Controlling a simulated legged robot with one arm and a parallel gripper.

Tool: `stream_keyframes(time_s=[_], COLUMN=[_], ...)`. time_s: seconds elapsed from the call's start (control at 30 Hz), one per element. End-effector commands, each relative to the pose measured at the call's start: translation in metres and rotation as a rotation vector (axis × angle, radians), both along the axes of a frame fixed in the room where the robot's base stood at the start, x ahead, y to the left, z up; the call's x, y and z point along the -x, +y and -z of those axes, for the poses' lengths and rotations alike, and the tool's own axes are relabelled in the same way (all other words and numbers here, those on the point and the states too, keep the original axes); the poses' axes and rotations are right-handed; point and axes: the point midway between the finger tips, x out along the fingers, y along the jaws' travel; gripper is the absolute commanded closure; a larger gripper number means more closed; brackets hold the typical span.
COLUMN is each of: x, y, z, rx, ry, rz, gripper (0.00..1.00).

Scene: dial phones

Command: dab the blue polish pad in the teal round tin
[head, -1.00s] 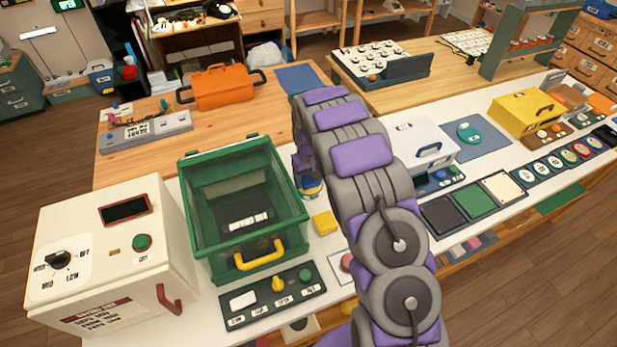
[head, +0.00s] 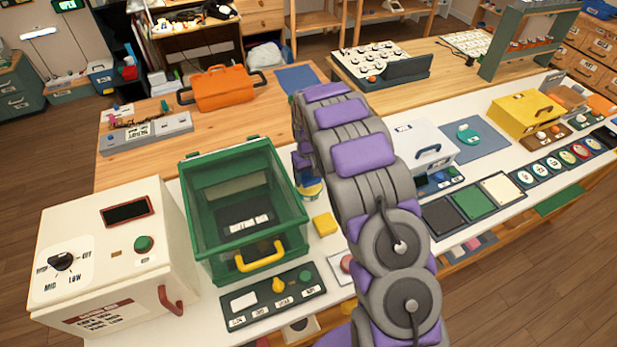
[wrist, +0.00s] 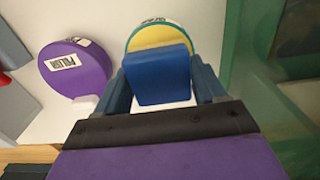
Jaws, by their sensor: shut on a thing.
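My gripper (wrist: 161,84) is shut on the blue polish pad (wrist: 158,78), a blue block with a white part under it. Just beyond the pad in the wrist view is a round tin (wrist: 150,36) with a yellow face, a teal rim and a small label. The pad overlaps its near edge in the picture; I cannot tell whether they touch. In the head view, the yellow face (head: 311,191) shows between the green bin and my arm, which hides most of the gripper.
A purple round tin (wrist: 76,68) labelled polish lies left in the wrist view. The green clear-walled bin (head: 247,211) stands close beside my gripper. A yellow block (head: 325,223) sits nearby on the white counter. A teal round object (head: 468,133) lies on a blue mat further right.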

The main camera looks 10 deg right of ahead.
Motion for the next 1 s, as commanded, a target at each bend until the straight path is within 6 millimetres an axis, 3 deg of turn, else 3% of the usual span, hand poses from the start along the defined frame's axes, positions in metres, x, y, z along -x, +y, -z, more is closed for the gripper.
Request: stream_keyframes(time_s=[0.6, 1.0], x=[-0.001, -0.001], y=[0.0, 0.0], z=[-0.046, -0.048], rx=[-0.001, -0.001], ry=[-0.005, -0.003], rz=[0.0, 0.0], gripper=[0.54, 0.54])
